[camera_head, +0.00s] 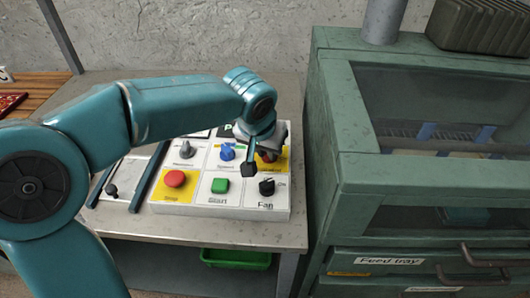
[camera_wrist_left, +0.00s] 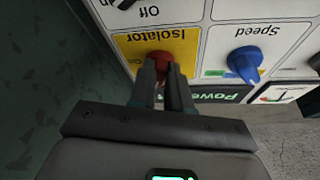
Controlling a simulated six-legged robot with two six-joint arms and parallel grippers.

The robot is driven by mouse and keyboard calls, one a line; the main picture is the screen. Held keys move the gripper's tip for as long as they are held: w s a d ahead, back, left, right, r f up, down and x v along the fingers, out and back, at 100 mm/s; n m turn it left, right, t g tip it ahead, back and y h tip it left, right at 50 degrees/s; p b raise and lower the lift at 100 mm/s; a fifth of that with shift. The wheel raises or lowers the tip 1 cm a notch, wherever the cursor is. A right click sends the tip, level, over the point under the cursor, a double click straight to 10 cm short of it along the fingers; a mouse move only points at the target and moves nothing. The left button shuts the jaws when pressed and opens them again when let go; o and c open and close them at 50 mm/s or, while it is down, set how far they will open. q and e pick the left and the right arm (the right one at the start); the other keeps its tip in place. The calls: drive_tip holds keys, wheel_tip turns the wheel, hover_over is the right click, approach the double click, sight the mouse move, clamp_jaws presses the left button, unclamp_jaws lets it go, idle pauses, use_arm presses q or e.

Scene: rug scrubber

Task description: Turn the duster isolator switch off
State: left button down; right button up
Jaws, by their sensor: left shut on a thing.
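The isolator switch is a red knob (camera_wrist_left: 160,57) on a yellow square labelled Isolator (camera_wrist_left: 135,45), seen upside down in the left wrist view. In the head view its yellow square (camera_head: 284,160) is at the right of the control panel (camera_head: 233,209), mostly hidden by my gripper. My left gripper (camera_wrist_left: 165,80) has its two fingers on either side of the red knob and is shut on it. The knob's pointing direction is hidden by the fingers. My right gripper is not in view.
A blue Speed knob (camera_wrist_left: 244,63) sits beside the isolator. A black Fan knob (camera_head: 267,187), a green Start button (camera_head: 220,185) and a red button (camera_head: 175,179) line the panel's front row. A green cabinet (camera_head: 345,120) stands close on the right.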

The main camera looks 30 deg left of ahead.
use_arm(q)
drive_tip(key=shift+w+d+r+n+y+b, duration=0.15)
drive_tip(key=shift+n+y+b, duration=0.25)
drive_tip(key=shift+n, duration=0.5)
drive_tip(key=shift+d+f+n+y+b, duration=0.1)
drive_tip(key=shift+n+y+b, duration=0.25)
drive_tip(key=shift+n, duration=0.55)
drive_tip(key=shift+r, duration=0.1)
drive_tip(key=c, duration=1.1)
unclamp_jaws()
drive_tip(key=p+v, duration=0.2)
drive_tip(key=v, duration=1.4)
drive_tip(key=shift+w+r+p, duration=0.1)
drive_tip(key=shift+r+p, duration=0.1)
drive_tip(key=shift+p, duration=0.2)
